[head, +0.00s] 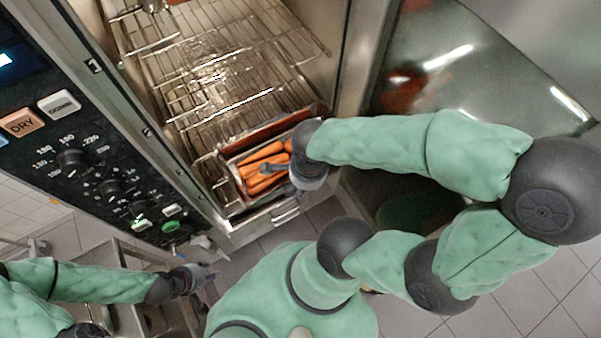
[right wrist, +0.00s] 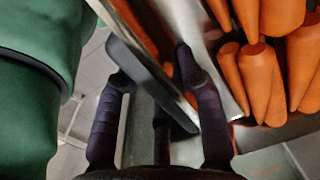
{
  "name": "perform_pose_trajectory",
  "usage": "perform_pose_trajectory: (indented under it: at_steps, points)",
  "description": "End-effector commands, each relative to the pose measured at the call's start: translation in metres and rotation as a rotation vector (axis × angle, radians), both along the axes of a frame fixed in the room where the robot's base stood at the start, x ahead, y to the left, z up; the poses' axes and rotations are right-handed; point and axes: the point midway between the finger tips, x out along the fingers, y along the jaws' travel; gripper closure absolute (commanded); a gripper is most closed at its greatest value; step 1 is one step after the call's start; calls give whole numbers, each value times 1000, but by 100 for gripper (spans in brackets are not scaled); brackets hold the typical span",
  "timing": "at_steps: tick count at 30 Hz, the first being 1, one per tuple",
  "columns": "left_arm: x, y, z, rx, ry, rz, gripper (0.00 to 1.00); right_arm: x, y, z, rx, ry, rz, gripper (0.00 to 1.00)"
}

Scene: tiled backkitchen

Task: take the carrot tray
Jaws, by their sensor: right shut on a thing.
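The carrot tray (head: 237,184) is a shallow metal tray at the front of the open oven, with several orange carrots (head: 262,154) lying in it. My right gripper (head: 285,170) is at the tray's right side in the head view. Carrots (right wrist: 258,75) fill the right of that view. My left gripper (head: 208,277) is empty, low and left, apart from the tray; its finger opening is too small to judge.
The oven's wire racks (head: 215,70) lie behind the tray. A control panel (head: 85,150) with knobs runs along the left. The open glass door (head: 455,75) is to the right, near my right arm. Tiled floor (head: 545,290) shows below.

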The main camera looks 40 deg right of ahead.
Motion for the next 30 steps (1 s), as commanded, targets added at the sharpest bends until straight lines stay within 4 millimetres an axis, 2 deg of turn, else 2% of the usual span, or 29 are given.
perform_pose_trajectory:
  at_steps: [16, 30]
  points:
    - [0, 0, 16, 0, 0, 0, 60, -45, 10, 2, 0, -6, -3, 100]
    - [0, 0, 16, 0, 0, 0, 60, -48, 11, 1, -1, -4, -1, 100]
